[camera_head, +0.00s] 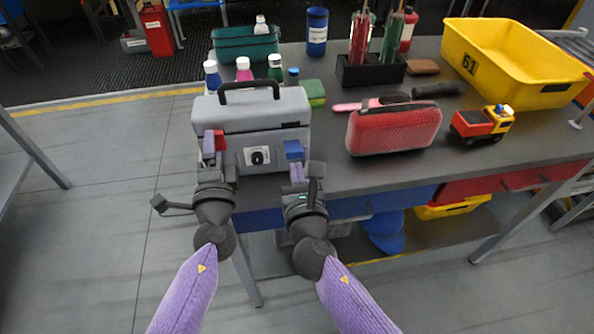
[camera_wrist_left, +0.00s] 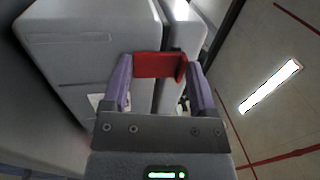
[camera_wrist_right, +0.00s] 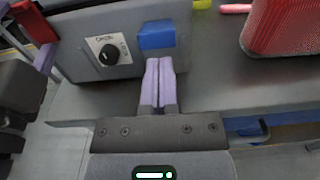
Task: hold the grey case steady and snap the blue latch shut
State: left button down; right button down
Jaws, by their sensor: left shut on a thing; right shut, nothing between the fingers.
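The grey case (camera_head: 225,117) stands on the table edge with its black handle up and its lid down. A black dial on a white plate is on its front. The blue latch (camera_head: 293,150) is at the front right of the case; it also shows in the right wrist view (camera_wrist_right: 157,35). My left gripper (camera_head: 214,145) is shut on a red block (camera_wrist_left: 155,65) at the front left of the case. My right gripper (camera_wrist_right: 158,62) is shut and empty, its fingertips just below the blue latch. Whether they touch it I cannot tell.
A red speaker-like box (camera_head: 394,128) stands right of the case. Behind the case are several bottles and a green bin (camera_head: 228,46). A toy truck (camera_head: 481,124) and a yellow bin (camera_head: 540,90) are farther right. The table front between is clear.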

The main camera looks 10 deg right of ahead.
jog(key=shift+r, duration=0.15)
jog(key=shift+d+r+g, duration=0.15)
jog(key=shift+r+g, duration=0.05)
jog(key=shift+g, duration=0.1)
